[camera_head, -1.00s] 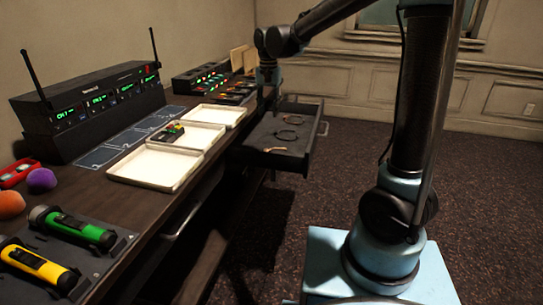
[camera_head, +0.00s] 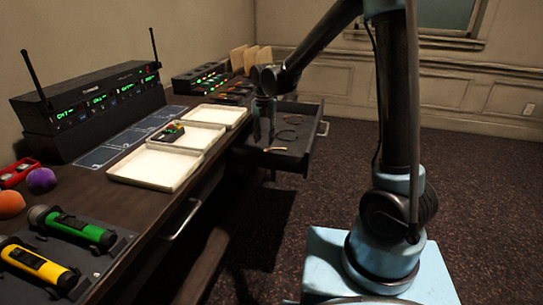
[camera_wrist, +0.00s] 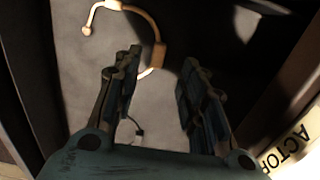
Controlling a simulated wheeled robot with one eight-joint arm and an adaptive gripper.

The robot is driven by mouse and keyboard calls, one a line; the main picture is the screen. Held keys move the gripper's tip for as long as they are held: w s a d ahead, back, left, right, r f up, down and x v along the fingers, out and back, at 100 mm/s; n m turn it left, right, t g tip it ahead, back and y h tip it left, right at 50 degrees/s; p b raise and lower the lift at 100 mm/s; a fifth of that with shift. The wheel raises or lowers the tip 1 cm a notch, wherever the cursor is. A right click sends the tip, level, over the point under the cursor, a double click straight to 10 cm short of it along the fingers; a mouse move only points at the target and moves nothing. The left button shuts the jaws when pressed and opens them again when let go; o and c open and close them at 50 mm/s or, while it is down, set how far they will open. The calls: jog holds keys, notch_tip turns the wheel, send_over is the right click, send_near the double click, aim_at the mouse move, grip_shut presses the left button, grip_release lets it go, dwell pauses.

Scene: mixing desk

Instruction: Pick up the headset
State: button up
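A tan headset (camera_wrist: 157,50), thin and curved, lies on the grey floor of the open drawer. It also shows in the head view (camera_head: 276,149) near the drawer's front left. Dark headsets (camera_head: 291,125) lie farther back in the drawer. The tan headset's lower end shows just beyond and between the fingertips; I cannot tell the height gap. A small dark tip (camera_wrist: 138,130) shows between the fingers.
The drawer's wall (camera_head: 317,140) surrounds the headsets. White trays (camera_head: 155,168) line the desk edge left of it; one holds small coloured items. A label reading "ACTOR" (camera_wrist: 290,145) shows close to my gripper. Microphones (camera_head: 72,226) lie at the front left.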

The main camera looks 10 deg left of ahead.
aim_at(265, 150)
jog(key=shift+d+f, duration=0.15)
jog(key=shift+f, duration=2.65)
grip_shut()
